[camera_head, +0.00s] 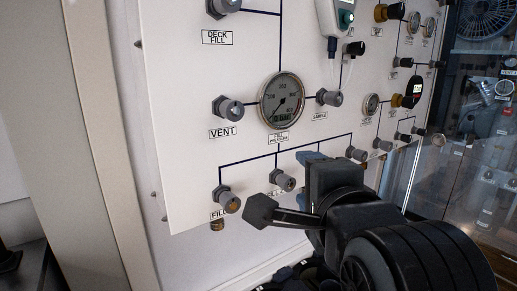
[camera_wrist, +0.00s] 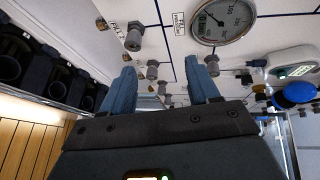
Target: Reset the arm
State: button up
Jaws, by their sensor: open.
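My gripper (camera_head: 310,160) shows in the head view in front of the lower part of the white fill panel (camera_head: 185,130); my dark arm hides part of the panel's lower right. In the wrist view, the two blue fingers of my gripper (camera_wrist: 165,68) stand apart with nothing between them. Beyond them are grey valve knobs, one of them the knob (camera_wrist: 152,70) near the left finger. The gripper appears apart from the panel, but the exact gap is hard to judge.
The panel carries a round pressure gauge (camera_head: 282,99), the vent knob (camera_head: 228,108), the lower left fill knob (camera_head: 227,199) and a handheld meter (camera_head: 336,18). A clear pane (camera_head: 437,150) stands at the right. Dark round items on a shelf (camera_wrist: 45,65) lie at the wrist view's left.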

jog(key=s+d+f+n, duration=0.6)
jog(key=s+f, duration=0.2)
jog(key=f, duration=0.2)
jog(key=s+d+f+n, duration=0.6)
jog(key=s+d+f, duration=0.1)
jog(key=f, duration=0.3)
jog(key=s+d+f+n+g+h, duration=0.1)
jog(key=s+n, duration=0.3)
jog(key=s, duration=2)
jog(key=shift+s+f+h, duration=0.3)
jog(key=shift+f+h, duration=0.2)
jog(key=shift+f, duration=0.1)
jog(key=shift+o, duration=0.5)
jog(key=shift+d, duration=0.1)
